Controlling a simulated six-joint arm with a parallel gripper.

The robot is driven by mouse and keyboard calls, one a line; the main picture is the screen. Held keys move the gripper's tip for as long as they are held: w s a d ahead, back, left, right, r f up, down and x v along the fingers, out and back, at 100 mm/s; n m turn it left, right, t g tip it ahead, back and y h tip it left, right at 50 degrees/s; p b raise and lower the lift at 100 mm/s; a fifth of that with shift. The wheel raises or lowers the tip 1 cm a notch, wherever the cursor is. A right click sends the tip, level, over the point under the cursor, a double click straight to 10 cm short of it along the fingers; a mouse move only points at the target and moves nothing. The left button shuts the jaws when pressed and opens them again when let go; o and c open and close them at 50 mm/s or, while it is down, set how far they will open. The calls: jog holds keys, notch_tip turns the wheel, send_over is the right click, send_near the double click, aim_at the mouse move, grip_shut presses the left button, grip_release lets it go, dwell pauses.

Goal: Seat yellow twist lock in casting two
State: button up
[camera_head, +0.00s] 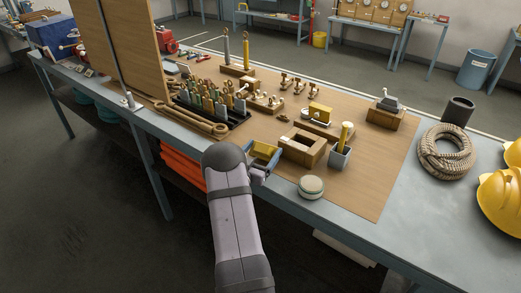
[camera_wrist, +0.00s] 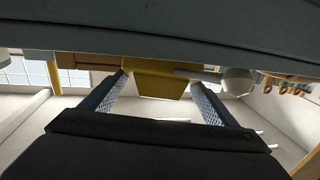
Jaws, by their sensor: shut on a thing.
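My gripper (camera_head: 264,156) is at the front edge of the workbench, with its blue fingers around a yellow block-like piece, which appears to be the yellow twist lock. In the wrist view the yellow twist lock (camera_wrist: 155,82) sits between the two finger pads of my gripper (camera_wrist: 155,92). In the head view a wooden block with a square opening (camera_head: 318,147) stands just right of my gripper, apart from it. It may be a casting; I cannot tell which is casting two. Another yellow piece (camera_head: 320,111) sits on a low base behind it.
A black rack of tools (camera_head: 212,110) is at left. A wooden block with a grey piece (camera_head: 385,116) stands farther right. Bare brown mat (camera_head: 370,185) lies at front right.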

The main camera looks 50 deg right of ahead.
jog(key=o, duration=1.6)
jog(key=shift+c, duration=0.2)
jog(key=a+b, duration=0.1)
jog(key=a, duration=0.2)
jog(key=s+a+b, duration=0.1)
jog(key=a, duration=0.2)
jog(key=shift+s+a+b, duration=0.1)
jog(key=shift+b, duration=0.25)
jog(key=shift+s+a, duration=0.15)
jog(key=shift+a, duration=0.35)
